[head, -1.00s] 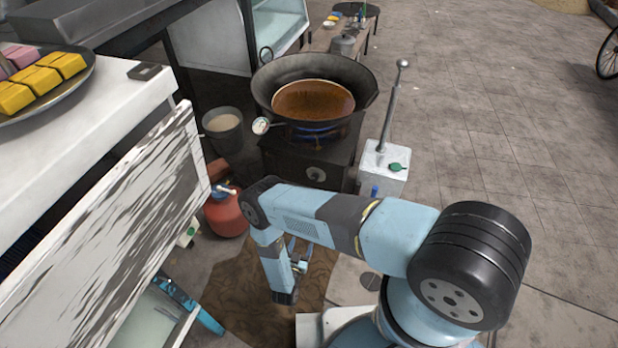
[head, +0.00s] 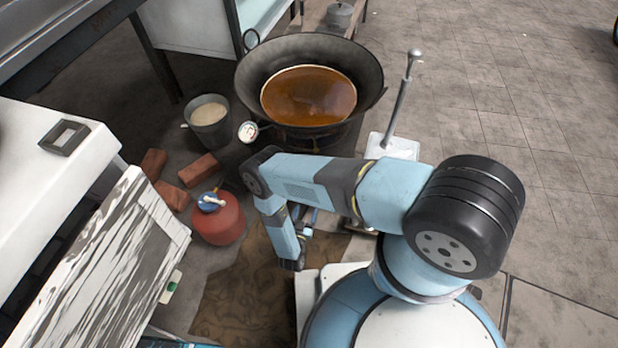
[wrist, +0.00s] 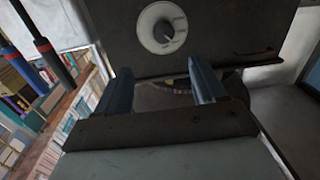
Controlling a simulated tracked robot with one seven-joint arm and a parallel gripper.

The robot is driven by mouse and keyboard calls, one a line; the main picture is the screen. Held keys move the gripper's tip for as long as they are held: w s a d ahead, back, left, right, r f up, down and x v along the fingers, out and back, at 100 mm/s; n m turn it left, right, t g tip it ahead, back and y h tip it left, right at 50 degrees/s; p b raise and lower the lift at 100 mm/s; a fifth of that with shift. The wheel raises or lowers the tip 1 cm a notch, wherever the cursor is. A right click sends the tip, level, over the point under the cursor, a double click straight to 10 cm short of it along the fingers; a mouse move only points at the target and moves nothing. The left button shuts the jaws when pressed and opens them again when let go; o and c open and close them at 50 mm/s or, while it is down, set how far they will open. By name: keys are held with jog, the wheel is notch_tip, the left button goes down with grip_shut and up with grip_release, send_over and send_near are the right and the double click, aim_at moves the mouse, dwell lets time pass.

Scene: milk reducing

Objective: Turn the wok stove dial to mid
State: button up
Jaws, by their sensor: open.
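The dial (wrist: 162,28) shows in the wrist view as a round, pale plate with a darker knob at its centre, on the dark front of the stove (wrist: 105,40). My gripper (wrist: 162,84) is open and empty. Its two fingers are apart, with the dial above the gap between them in the picture, not between the fingertips. I cannot read the dial's setting. In the head view, the wok (head: 355,72) holds brown liquid and sits above the stove. My arm hides the stove's front and the dial there.
A red gas canister (head: 218,222), bricks (head: 198,170) and a pot of pale liquid (head: 209,122) stand left of the stove. A white box with a tall lever (head: 398,100) is close on the right. Open paving lies farther right.

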jog(key=x, duration=1.3)
jog(key=shift+w+a, duration=0.2)
jog(key=shift+w, duration=0.25)
jog(key=c, duration=1.1)
jog(key=shift+o, duration=0.2)
jog(key=shift+n, duration=0.3)
jog(key=shift+n+g, duration=0.3)
jog(key=shift+n, duration=3.2)
jog(key=shift+s+f, duration=0.1)
